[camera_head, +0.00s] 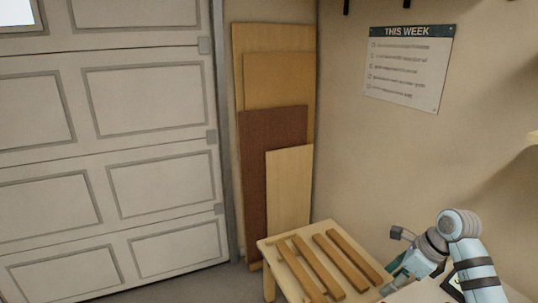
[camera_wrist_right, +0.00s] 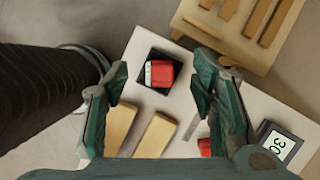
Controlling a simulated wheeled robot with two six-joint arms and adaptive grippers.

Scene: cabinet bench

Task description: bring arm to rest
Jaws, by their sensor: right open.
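My right gripper (camera_head: 392,286) is at the bottom right of the head view, over the edge of a white-topped bench. In the right wrist view my right gripper (camera_wrist_right: 162,82) has its two fingers spread wide, with nothing held between them. A red block-like object (camera_wrist_right: 161,75) with a pale end sits in a dark square recess or tray (camera_wrist_right: 146,97) below, seen between the fingertips. I cannot tell the gripper's exact height above it. My left gripper is in neither view.
A low wooden table (camera_head: 268,246) holds several wood strips. The white bench top (camera_wrist_right: 262,106) bears two wooden blocks (camera_wrist_right: 156,136), another red object (camera_wrist_right: 204,147) and a dark-framed display reading 30 (camera_wrist_right: 279,143). Boards (camera_head: 288,185) lean on the wall.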

